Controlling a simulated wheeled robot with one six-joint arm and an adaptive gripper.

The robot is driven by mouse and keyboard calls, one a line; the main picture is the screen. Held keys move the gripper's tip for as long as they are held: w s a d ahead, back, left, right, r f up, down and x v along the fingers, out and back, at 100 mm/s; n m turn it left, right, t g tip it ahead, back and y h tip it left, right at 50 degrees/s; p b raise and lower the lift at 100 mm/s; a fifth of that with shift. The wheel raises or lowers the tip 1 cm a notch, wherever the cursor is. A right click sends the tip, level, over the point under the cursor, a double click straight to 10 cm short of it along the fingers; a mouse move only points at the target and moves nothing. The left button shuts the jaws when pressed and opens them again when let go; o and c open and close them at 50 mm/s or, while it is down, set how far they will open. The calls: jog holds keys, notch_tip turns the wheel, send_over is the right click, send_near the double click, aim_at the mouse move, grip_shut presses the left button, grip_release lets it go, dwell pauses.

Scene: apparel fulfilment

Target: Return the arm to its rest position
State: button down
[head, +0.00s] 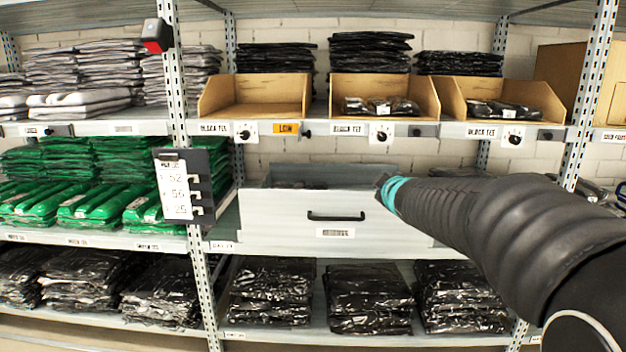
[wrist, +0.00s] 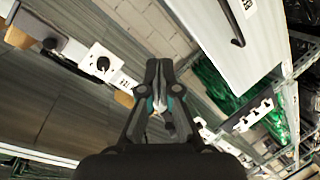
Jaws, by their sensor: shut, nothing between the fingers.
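My arm (head: 480,215) reaches in from the right in the head view, wrapped in a dark ribbed cover with a teal band near its end. My gripper (head: 382,188) is at its left tip, in front of the upper right of a grey drawer, and its fingers are mostly hidden there. In the wrist view my gripper (wrist: 158,66) is seen along its length; the fingers come together at the tips with nothing between them. The picture there is strongly tilted.
The grey drawer (head: 283,216) has a black handle (head: 335,216) and stands out from the shelf, its top open. Black packets (head: 370,298) lie below, green packets (head: 95,210) left. A label board (head: 175,190) hangs on the post.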

jog(key=s+d+f+m+g+h, duration=0.2)
jog(key=s+f+m+g, duration=0.15)
jog(key=s+f, duration=0.4)
jog(key=s+d+f+m+g+h, duration=0.1)
jog(key=s+d+f+m+g, duration=0.2)
jog(key=s, duration=0.8)
jog(key=s+a+f+m+g+y, duration=0.1)
jog(key=s+a+f+m, duration=0.1)
jog(key=s, duration=0.9)
jog(key=s+a+f+m+g+y, duration=0.1)
jog(key=s+a+f, duration=0.2)
jog(key=s, duration=0.7)
jog(key=shift+s+a+m+g, duration=0.3)
jog(key=shift+s+m+g, duration=0.05)
jog(key=shift+s, duration=0.05)
dwell(3.2)
